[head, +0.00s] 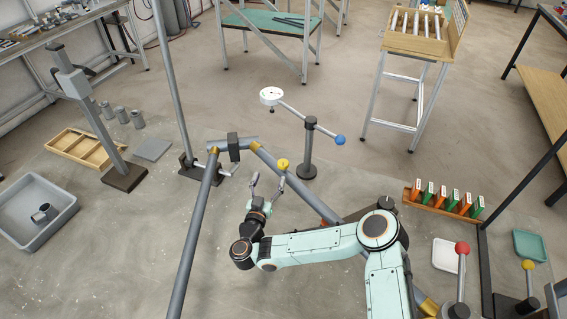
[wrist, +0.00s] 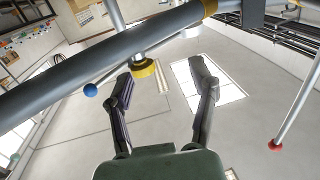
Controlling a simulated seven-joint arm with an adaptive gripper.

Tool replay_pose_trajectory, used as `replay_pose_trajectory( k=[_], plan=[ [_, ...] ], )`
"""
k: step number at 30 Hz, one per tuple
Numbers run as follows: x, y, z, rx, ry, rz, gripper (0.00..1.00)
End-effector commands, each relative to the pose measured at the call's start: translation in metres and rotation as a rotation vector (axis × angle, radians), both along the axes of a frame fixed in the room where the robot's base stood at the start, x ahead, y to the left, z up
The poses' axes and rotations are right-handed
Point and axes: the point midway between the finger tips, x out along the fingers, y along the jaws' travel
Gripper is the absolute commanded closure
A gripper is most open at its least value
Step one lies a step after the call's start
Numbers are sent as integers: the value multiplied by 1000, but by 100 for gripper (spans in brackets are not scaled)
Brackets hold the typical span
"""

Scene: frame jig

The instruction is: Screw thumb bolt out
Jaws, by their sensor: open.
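The yellow thumb bolt (head: 283,164) sits by the upper end of the right-hand tube of the grey tube frame (head: 200,225). My gripper (head: 268,182) is just below it in the head view, with its fingers pointing up towards it. In the wrist view the yellow bolt head (wrist: 144,68) shows between the two spread fingertips, nearer the left one. My gripper (wrist: 162,78) is open and empty. I cannot tell whether either finger touches the bolt. The bolt's thread is hidden. A grey tube (wrist: 90,70) crosses the wrist view close above the fingers.
A dark clamp (head: 233,147) grips the frame's top tube. A post with a blue-ended lever (head: 340,140) and white dial (head: 271,96) stands behind. A red-knobbed lever (head: 462,247) and a rack of coloured boxes (head: 444,200) are at right. A grey bin (head: 36,212) lies left.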

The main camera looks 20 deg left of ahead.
Motion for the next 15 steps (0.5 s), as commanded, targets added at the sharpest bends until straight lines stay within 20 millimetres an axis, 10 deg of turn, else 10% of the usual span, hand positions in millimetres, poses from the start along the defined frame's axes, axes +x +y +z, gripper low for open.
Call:
replay_pose_trajectory(
  k=[7, 15],
  plan=[
    [-7, -12, 11, 3, -24, -198, 42],
    [32, -15, 13, 2, -27, -206, 42]
  ],
)
